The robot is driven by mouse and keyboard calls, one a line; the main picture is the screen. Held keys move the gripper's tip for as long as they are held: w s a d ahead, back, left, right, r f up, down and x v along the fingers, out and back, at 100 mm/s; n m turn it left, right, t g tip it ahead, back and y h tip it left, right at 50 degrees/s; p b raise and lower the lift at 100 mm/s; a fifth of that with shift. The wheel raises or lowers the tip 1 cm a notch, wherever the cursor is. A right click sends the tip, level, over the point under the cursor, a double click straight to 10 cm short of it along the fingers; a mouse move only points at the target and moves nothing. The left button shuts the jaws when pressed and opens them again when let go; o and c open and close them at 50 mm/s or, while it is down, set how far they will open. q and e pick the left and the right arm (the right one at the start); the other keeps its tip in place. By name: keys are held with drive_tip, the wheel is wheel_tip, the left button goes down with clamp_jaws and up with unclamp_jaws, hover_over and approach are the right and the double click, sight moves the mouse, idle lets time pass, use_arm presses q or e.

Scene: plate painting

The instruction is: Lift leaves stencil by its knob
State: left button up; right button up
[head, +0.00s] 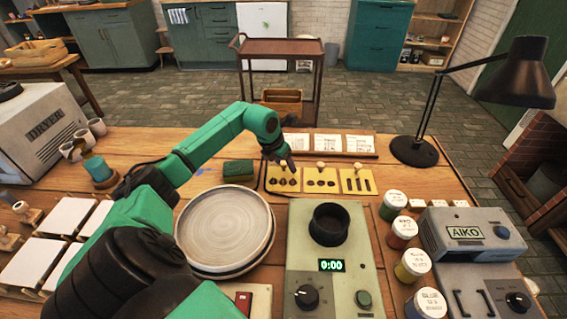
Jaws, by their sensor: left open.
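Three yellow stencils lie in a row on a dark-edged tray at the back middle of the table. The leaves stencil (284,183), with dark leaf-shaped cutouts, is the leftmost. My left gripper (283,165) is over its upper part, pointing down, with its fingers at or just above where its knob would be. The gripper is open. The dots stencil (321,183) and the bars stencil (357,184) each show a pale round knob. My right gripper is not in view.
A green sponge (238,171) lies left of the stencils. A round plate (225,228) sits in front of it. A grey device with a black cup (330,223) stands in front of the stencils. Paint jars (393,204) and a black lamp (413,151) stand at right.

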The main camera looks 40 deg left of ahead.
use_arm(q)
clamp_jaws()
drive_tip(key=shift+a+r, duration=0.1)
drive_tip(key=shift+r, duration=0.05)
